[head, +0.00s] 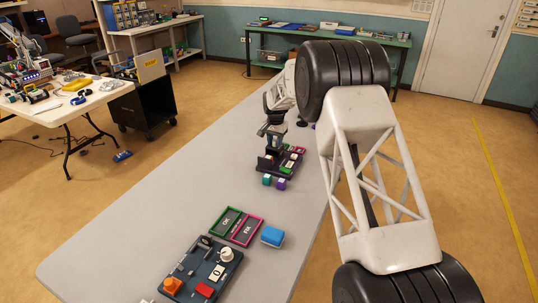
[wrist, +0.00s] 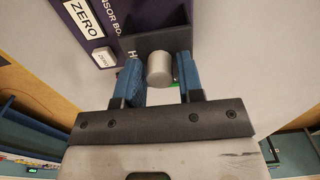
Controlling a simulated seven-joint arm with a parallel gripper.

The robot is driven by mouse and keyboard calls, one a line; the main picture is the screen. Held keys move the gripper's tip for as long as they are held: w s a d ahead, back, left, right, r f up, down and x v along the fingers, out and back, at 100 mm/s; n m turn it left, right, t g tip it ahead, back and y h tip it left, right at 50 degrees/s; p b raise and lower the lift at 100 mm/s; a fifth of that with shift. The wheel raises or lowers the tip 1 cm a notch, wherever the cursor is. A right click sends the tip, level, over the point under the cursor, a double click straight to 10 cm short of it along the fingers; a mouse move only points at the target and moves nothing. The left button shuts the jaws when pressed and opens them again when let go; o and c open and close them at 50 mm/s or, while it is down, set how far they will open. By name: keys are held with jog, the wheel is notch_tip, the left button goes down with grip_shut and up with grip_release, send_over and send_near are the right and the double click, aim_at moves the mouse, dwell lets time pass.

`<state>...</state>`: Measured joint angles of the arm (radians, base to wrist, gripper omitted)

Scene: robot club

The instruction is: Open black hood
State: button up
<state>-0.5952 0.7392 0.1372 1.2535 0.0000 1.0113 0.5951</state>
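The black hood (wrist: 130,44) is a dark box-like part on a purple sensor board (wrist: 70,12) in the wrist view. A grey cylindrical knob (wrist: 160,69) stands out from it. My gripper (wrist: 160,84) is open, with one blue finger on each side of the knob. A narrow gap shows between the knob and each finger. Whether the knob is at fingertip depth I cannot tell. In the head view my gripper (head: 272,132) is over the far board (head: 291,172), and the arm partly hides that area.
Small teal and purple blocks (head: 281,184) lie in front of the far board. Green and pink trays (head: 236,226), a blue box (head: 272,236) and a dark control panel (head: 205,262) stand nearer on the grey table (head: 120,230). The table's left side is clear.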

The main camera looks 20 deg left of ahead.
jog(key=shift+r, duration=0.15)
jog(key=shift+r, duration=2.85)
